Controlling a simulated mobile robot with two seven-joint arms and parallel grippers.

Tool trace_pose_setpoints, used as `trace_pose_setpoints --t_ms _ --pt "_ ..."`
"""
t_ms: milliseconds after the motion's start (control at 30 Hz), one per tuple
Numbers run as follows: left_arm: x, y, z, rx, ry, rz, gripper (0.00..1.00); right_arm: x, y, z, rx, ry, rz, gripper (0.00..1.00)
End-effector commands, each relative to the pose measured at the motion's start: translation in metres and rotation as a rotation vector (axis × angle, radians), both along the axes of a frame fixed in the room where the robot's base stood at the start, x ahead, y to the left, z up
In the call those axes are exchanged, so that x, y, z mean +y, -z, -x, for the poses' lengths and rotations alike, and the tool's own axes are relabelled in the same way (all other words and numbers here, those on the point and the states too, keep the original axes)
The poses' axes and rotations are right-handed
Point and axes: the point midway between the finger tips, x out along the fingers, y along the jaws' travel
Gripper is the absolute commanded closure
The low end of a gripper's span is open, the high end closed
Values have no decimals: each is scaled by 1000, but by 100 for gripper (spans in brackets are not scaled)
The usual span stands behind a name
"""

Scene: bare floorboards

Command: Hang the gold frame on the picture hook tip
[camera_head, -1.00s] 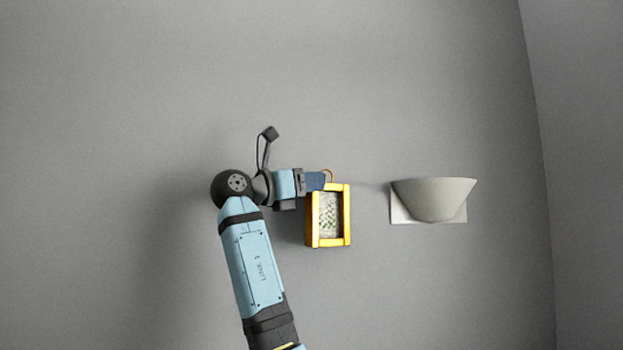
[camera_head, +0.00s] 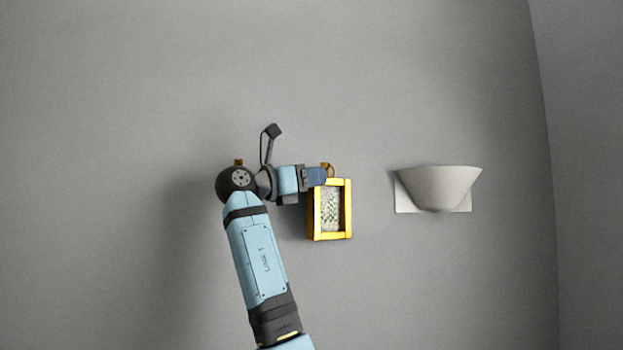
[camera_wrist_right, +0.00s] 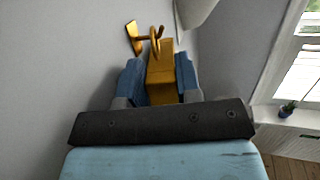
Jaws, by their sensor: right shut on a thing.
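The gold frame (camera_head: 347,210) hangs upright in my right gripper (camera_head: 318,177) in the head view, with a patterned picture inside and a thin loop (camera_head: 331,171) on top. In the right wrist view, the frame (camera_wrist_right: 161,80) sits between the two blue fingers of my right gripper (camera_wrist_right: 159,78), which are shut on it. A brass picture hook (camera_wrist_right: 134,38) is on the wall just beyond the frame. The loop (camera_wrist_right: 154,42) overlaps the hook's arm there; I cannot tell whether it is around it or beside it. The hook (camera_head: 324,165) also shows behind the loop in the head view.
A pale wall lamp (camera_head: 438,187) is on the wall to the right of the frame, with a gap between. Another small brown piece (camera_head: 239,162) shows above my arm's joint, mostly hidden. A window (camera_wrist_right: 300,70) and a potted plant (camera_wrist_right: 288,107) are at the right.

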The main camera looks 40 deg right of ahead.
Motion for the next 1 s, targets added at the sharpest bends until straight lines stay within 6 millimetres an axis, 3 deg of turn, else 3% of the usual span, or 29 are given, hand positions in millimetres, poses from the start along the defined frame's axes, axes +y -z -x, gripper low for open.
trace_pose_setpoints --t_ms 100,133,267,767,1000 --pt "0 0 0 1 1 0 19 0 0 0 -1 0 0 100" --pt "0 1 0 1 1 0 19 0 0 0 -1 0 1 66" --pt "0 2 1 4 1 0 19 0 -1 0 -1 0 1 39" --pt "0 3 1 5 2 -1 19 0 0 -1 0 -1 0 39" --pt "-1 7 -1 -12 14 -11 19 26 7 -6 0 -3 0 39"
